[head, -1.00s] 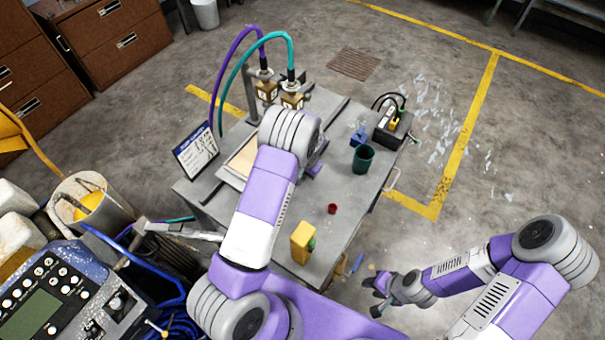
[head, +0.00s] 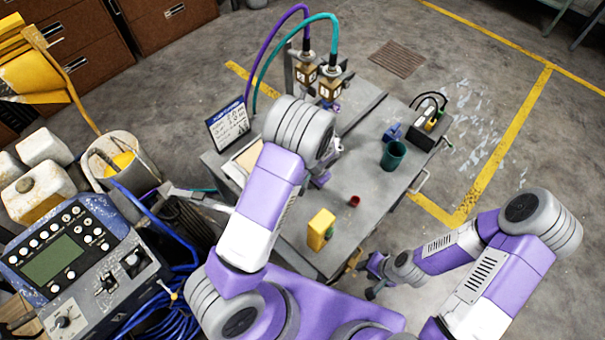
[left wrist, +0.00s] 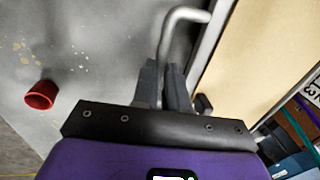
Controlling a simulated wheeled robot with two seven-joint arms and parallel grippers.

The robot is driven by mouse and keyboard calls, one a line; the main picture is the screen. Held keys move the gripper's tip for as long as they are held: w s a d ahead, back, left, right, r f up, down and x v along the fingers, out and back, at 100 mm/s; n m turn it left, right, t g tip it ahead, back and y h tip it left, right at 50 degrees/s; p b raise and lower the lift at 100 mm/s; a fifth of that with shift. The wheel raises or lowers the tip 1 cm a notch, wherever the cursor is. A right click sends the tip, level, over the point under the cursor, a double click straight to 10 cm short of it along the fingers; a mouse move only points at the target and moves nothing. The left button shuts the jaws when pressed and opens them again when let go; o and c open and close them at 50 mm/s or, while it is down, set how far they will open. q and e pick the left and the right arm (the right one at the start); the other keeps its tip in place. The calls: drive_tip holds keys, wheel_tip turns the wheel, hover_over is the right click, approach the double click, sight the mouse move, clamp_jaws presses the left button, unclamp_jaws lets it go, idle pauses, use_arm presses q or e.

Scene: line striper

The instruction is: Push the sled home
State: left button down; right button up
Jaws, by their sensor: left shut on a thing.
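My left gripper (left wrist: 162,85) is shut on a bent grey rod handle (left wrist: 185,15) in the left wrist view. In the head view its arm covers the fingers and the handle. A tan board in a pale frame (left wrist: 262,50) lies just right of the handle; it also shows left of my arm in the head view (head: 246,158). I cannot tell whether this board is the sled or how the handle joins it. Two nozzle blocks (head: 318,82) with purple and teal hoses stand at the table's back. My right gripper (head: 369,277) is empty and looks open, beside the table's front right.
The grey table (head: 375,190) carries a red cup (head: 354,201), a yellow block (head: 320,230), a green cup (head: 393,155), a blue piece (head: 392,132) and a dark box (head: 430,128). A sign (head: 228,124) stands at left. A control console (head: 85,255) is at lower left.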

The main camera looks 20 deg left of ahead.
use_arm(q)
drive_tip(key=shift+s+a, duration=0.1)
drive_tip(key=shift+s, duration=0.05)
drive_tip(key=c, duration=1.2)
unclamp_jaws()
drive_tip(key=shift+s, duration=0.1)
drive_tip(key=shift+o, duration=0.2)
drive_tip(key=shift+r, duration=0.25)
wheel_tip(320, 180, up, 7)
drive_tip(key=d, duration=0.1)
drive_tip(key=shift+s+d, duration=0.15)
drive_tip(key=shift+s, duration=0.05)
